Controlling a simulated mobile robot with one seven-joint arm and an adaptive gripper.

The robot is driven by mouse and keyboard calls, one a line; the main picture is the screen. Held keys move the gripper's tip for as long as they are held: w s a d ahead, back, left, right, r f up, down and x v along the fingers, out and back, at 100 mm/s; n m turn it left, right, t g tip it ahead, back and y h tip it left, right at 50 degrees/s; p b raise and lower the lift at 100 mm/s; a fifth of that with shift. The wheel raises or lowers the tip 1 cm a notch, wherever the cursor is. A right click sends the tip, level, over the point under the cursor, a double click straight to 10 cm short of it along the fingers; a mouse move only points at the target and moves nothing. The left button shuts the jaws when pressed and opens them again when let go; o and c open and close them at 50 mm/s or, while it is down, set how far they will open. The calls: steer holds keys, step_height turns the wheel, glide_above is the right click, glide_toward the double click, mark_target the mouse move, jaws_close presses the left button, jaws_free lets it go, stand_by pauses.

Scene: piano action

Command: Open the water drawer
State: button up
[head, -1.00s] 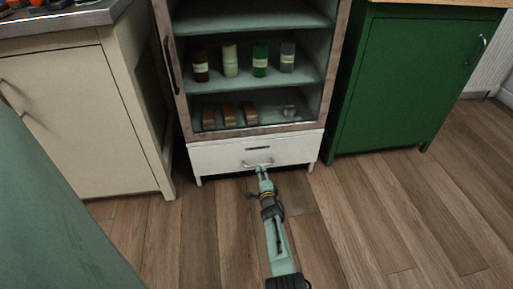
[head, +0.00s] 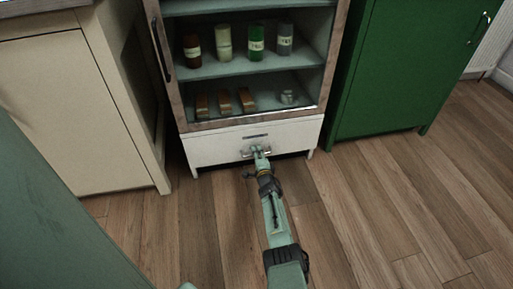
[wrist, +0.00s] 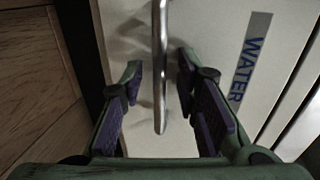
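The water drawer (head: 215,148) is the white drawer at the bottom of the glass-front cabinet, and its front looks closed. In the wrist view its white front (wrist: 215,40) carries a blue "WATER" label (wrist: 250,57). The metal bar handle (wrist: 160,70) runs up and down in the wrist view, between the two fingers. My gripper (wrist: 159,80) is open, one finger on each side of the handle with gaps on both sides. In the head view my gripper (head: 259,153) is at the handle and partly covers it.
Above the drawer, the cabinet shelves hold several bottles (head: 255,42) and wooden blocks (head: 224,102). A cream cabinet (head: 85,110) stands at the left and a green cabinet (head: 400,70) at the right. The wooden floor (head: 370,200) before the drawer is clear apart from my arm.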

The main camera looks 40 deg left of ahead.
steer(key=shift+c, duration=0.3)
jaws_close()
stand_by(0.5)
